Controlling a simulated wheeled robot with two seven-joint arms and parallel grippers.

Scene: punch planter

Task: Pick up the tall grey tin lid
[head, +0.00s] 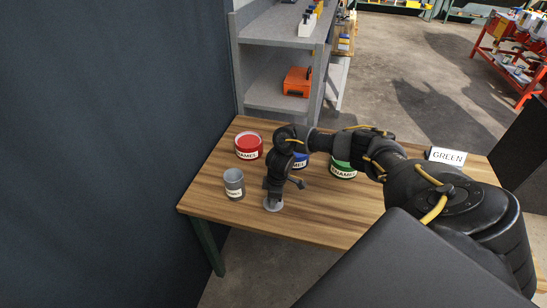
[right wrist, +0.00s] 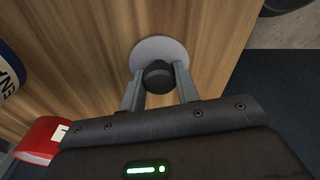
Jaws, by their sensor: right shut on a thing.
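The grey lid (head: 273,206) is a flat round disc with a dark knob; it is low at the table's front, right of the grey tin (head: 234,184). My right gripper (head: 273,197) points down over it. In the right wrist view, the two fingers (right wrist: 159,88) are shut on the dark knob (right wrist: 158,74), with the grey disc (right wrist: 153,48) beyond it. I cannot tell whether the disc touches the wood. My left gripper is not in view.
On the wooden table (head: 225,210) stand a red tin (head: 248,146), a blue tin (head: 300,161) partly behind my arm, and a green tin (head: 343,170). A "GREEN" sign (head: 447,156) is at the right. A grey shelf (head: 275,97) stands behind.

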